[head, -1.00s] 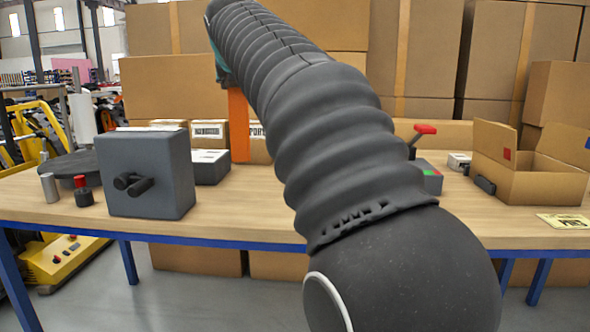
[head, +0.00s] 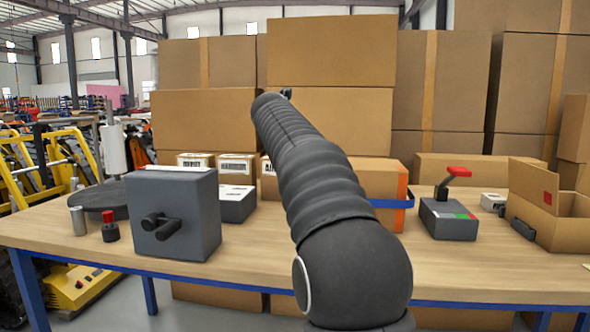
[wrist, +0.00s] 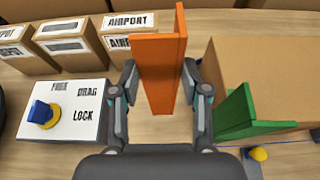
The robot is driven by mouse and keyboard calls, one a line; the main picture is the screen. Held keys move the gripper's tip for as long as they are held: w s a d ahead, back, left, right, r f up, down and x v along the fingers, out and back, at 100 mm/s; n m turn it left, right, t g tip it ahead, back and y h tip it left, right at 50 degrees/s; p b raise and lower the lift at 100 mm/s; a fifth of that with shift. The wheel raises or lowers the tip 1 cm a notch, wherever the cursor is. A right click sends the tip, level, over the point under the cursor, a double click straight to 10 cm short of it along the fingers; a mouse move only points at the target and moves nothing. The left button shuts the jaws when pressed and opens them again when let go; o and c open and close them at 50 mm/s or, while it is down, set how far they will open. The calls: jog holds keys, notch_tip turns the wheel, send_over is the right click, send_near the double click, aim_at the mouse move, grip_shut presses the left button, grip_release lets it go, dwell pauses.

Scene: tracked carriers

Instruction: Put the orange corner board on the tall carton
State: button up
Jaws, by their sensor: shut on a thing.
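My gripper (wrist: 161,85) is shut on the orange corner board (wrist: 160,75), an upright L-shaped strip, in the wrist view. In the head view my arm hides both. A brown carton (wrist: 262,75), which looks like the tall carton, stands to the right of the held board, with a gap between them. A green corner board (wrist: 243,118) is on its near left edge. In the head view the carton (head: 377,180) shows partly behind my arm. An orange strip (head: 402,185) runs up its right edge and a blue strap (head: 390,204) crosses it.
Left of the board are small labelled boxes (wrist: 70,43) and a white-topped box (wrist: 65,112) with a blue and yellow knob. On the table (head: 90,240) stand a grey block with handles (head: 172,212), a red-levered device (head: 447,215) and an open carton (head: 550,215).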

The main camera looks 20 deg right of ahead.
jog(key=shift+f+b, duration=0.7)
jog(key=shift+f, duration=1.65)
jog(key=o, duration=1.2)
jog(key=shift+o, duration=0.2)
jog(key=v, duration=1.2)
